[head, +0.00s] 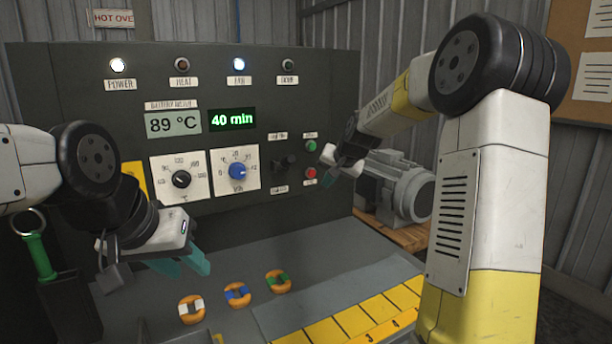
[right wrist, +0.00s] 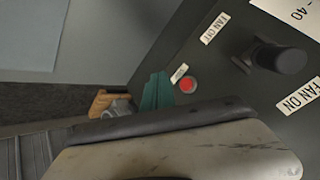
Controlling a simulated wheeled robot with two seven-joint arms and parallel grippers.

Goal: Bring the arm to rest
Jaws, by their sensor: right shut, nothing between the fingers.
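My right arm (head: 490,190) reaches over from the right, and its gripper (head: 331,179) hangs in front of the panel beside the red button (head: 310,173). The gripper is shut and empty. In the right wrist view its teal fingertips (right wrist: 157,92) sit close together, left of the red button (right wrist: 188,84); I cannot tell whether they touch the panel. My left gripper (head: 185,265) is low at the left above the bench, with its teal fingers apart and nothing seen between them.
The control panel (head: 85,85) has a black dial (head: 181,179), a blue dial (head: 237,171) and a green button (head: 310,146). A yellow numbered strip (head: 355,321) lies at front right. A grey motor (head: 398,187) is behind the right gripper. A green-handled tool (head: 40,257) is far left.

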